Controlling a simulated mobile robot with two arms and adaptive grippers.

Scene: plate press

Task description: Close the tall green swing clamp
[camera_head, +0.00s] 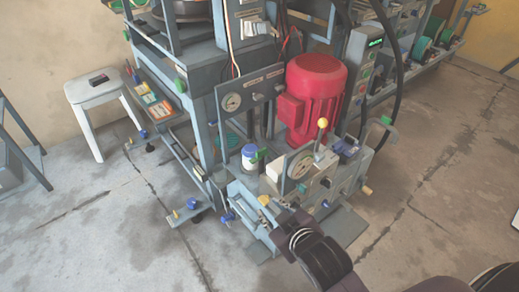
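Several small green parts show on the machine, and I cannot tell for sure which one is the tall green swing clamp. One green part (258,156) sits beside a white jar with a blue lid (249,153). Another green-tipped part (386,120) stands at the machine's right end. My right arm comes in from the bottom right, and its gripper (268,215) is at the front of the machine, below and in front of the green part by the jar. Its fingers are dark, small and hard to separate from the fixture. My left gripper is not in view.
A red motor (314,95) stands on the machine behind a dial and a yellow-knobbed lever (323,123). A gauge panel (250,92) rises left of it. A white stool (98,100) stands at the left. The concrete floor is clear at lower left and right.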

